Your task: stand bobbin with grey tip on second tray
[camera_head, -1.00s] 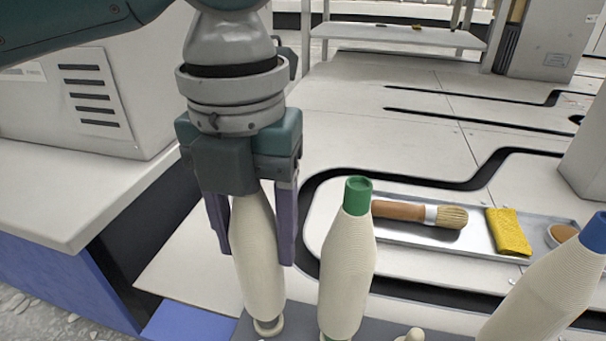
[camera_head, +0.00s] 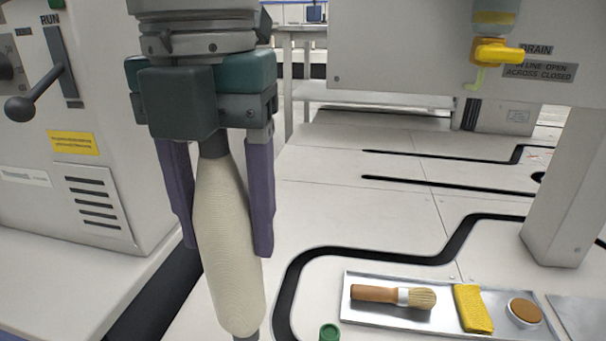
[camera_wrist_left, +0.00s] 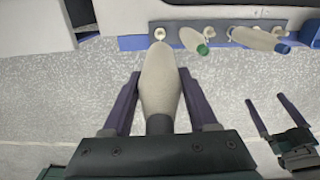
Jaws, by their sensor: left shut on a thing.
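The bobbin (camera_head: 228,250) is cream, with a dark grey tip up between my left gripper's fingers. My left gripper (camera_head: 220,245) is shut on its upper part and holds it nearly upright, lifted. The bobbin also shows in the left wrist view (camera_wrist_left: 160,85), where a pale peg (camera_wrist_left: 160,33) appears just beyond its lower end. A green-tipped bobbin (camera_wrist_left: 195,40) and a blue-tipped bobbin (camera_wrist_left: 262,39) are beside it at the rack. In the head view only the green tip (camera_head: 330,332) shows. My right gripper (camera_wrist_left: 266,101) is open and empty. I cannot make out a second tray.
A grey machine (camera_head: 70,180) stands left, a post (camera_head: 568,190) right. The white surface between is mostly clear.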

